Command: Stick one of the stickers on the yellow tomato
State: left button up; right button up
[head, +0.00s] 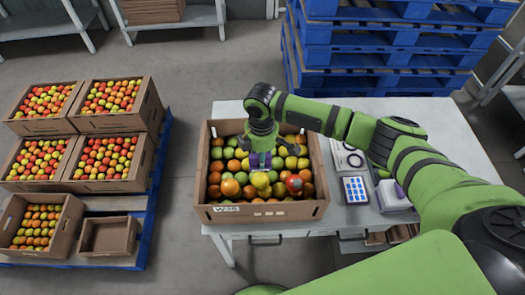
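A cardboard crate (212,213) full of red, orange, green and yellow tomatoes stands on the table. A yellow tomato (260,181) lies near its middle, on top of the others. My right gripper (260,160) points down over the crate, just behind the yellow tomato in the picture. Its purple fingertips are close together; whether they touch or hold a sticker is too small to tell. A sheet with rows of blue stickers (355,189) lies on the table right of the crate. My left gripper is not in view.
A white device (393,195) and a white sheet with dark marks (347,157) lie on the table right of the crate. Blue pallets (390,45) are stacked behind. Filled tomato boxes (108,160) and an empty box (108,236) stand on a pallet at left.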

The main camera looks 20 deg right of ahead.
jog(key=shift+f, duration=0.85)
notch_tip(320, 180, down, 3)
jog(key=b, duration=0.4)
jog(key=shift+f, duration=0.2)
jog(key=shift+f+b, duration=0.25)
jog(key=shift+b, duration=0.25)
jog(key=shift+r, duration=0.1)
jog(key=shift+f, duration=0.55)
jog(key=shift+s+f, duration=0.1)
dwell(1.1)
